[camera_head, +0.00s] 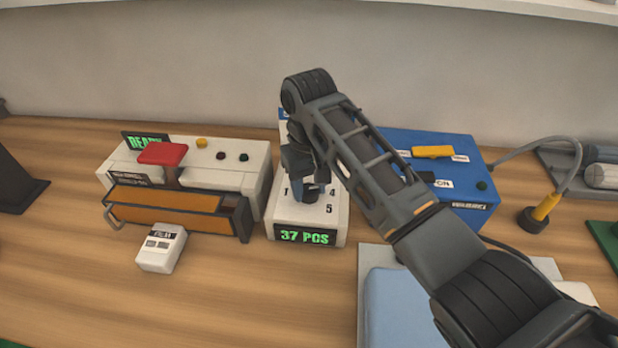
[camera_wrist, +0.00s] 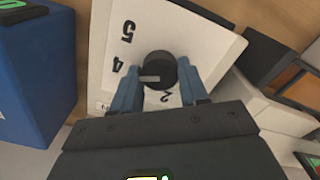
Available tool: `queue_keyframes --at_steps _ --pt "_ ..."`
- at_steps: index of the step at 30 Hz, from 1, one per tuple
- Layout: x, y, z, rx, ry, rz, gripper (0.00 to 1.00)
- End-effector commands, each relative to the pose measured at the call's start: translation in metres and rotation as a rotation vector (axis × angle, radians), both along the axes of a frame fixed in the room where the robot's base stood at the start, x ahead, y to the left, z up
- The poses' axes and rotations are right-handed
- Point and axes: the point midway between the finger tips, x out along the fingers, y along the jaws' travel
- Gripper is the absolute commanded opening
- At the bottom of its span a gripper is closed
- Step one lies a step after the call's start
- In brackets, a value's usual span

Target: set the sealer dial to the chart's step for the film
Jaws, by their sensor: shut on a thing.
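The dial (camera_wrist: 163,66) is a round black knob on a white panel (camera_wrist: 203,36) with printed step numbers. My gripper (camera_wrist: 158,88) is shut on it, one blue finger on each side. The pale pointer mark points left in the wrist view, a little below the 4, toward the left finger. The numbers 5, 4 and 2 show; a finger may hide another. In the head view my gripper (camera_head: 308,190) comes down over the dial panel (camera_head: 285,220), whose green display reads 37 POS. The white film box (camera_head: 162,248) stands front left, its small print unreadable. I cannot make out a chart.
A sealer unit (camera_head: 250,182) with a READY display, red handle and orange front stands left of the panel. A blue box (camera_head: 470,150) with a yellow switch is at the right. A light blue pad (camera_head: 400,310) lies in front.

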Motion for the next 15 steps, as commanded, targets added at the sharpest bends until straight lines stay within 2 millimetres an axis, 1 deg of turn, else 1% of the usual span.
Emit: queue_keyframes --at_steps 15 --pt "0.0006 0.0005 0.0006 0.001 -0.003 -0.029 0.13"
